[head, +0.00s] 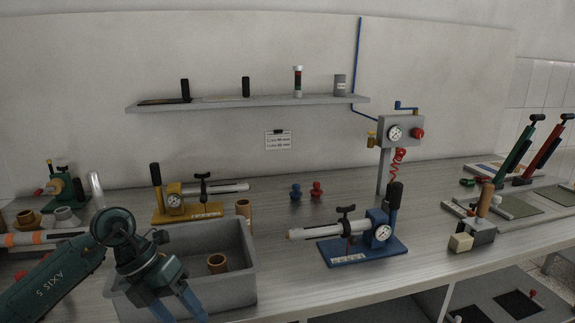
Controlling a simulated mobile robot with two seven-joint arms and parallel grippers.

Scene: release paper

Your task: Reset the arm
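My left arm comes in from the lower left. Its gripper (177,306) points down over the front of the grey bin (247,262). Its two blue fingers stand apart with nothing seen between them; the tips run to the bottom edge of the picture. The dark green wrist hides part of the bin. A brown ring (217,263) is inside the bin, to the right of the gripper. My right arm and gripper are not in view.
A yellow-based device (188,212) stands behind the bin. A blue-based device (362,250) stands on the bench to the right. A gauge post (400,131) rises behind it. A shelf (250,103) hangs on the wall. Bench between bin and blue device is clear.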

